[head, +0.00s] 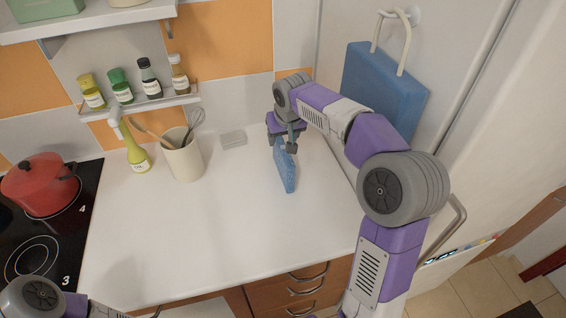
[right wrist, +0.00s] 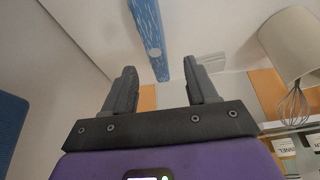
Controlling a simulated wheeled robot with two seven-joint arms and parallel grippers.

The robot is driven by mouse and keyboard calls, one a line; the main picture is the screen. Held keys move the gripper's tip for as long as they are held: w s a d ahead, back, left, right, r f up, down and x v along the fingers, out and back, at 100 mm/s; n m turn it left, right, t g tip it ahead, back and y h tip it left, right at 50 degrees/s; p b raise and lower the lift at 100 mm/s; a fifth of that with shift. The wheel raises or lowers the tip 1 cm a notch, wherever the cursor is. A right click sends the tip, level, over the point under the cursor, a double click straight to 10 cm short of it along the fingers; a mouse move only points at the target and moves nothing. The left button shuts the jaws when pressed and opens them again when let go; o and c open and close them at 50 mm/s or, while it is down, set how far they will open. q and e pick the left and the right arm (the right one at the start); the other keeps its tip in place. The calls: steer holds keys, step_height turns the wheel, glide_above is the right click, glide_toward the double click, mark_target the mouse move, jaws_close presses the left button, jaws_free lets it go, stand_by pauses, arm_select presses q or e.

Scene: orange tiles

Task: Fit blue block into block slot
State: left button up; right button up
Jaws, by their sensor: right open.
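The blue block (head: 286,172) is a thin speckled slab standing on the white counter, slightly tilted in the head view. My right gripper (head: 283,143) is just above its upper end, with its fingers pointing down. In the right wrist view my right gripper (right wrist: 160,78) is open, and one end of the blue block (right wrist: 148,35) shows between the fingertips, apart from both fingers. A pale round spot marks the block near that end. I cannot make out a block slot. My left arm shows at the bottom left, but its gripper is out of view.
A utensil crock (head: 185,160) and an oil bottle (head: 134,150) stand left of the block. A red pot (head: 40,184) sits on the black hob. A blue board (head: 380,88) hangs at the right. The counter (head: 220,230) in front is clear.

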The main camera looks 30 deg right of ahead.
mark_target(283, 148)
steer(key=x, duration=0.2)
steer(key=b+x, duration=0.1)
steer(key=x, duration=0.2)
steer(key=shift+s+d+f, duration=0.1)
steer(key=shift+d+f, duration=0.2)
steer(key=shift+f, duration=0.1)
steer(key=shift+s+r, duration=0.1)
steer(key=shift+f+b, duration=0.3)
steer(key=shift+b, duration=0.05)
jaws_close()
steer(key=shift+r, duration=0.1)
stand_by(0.3)
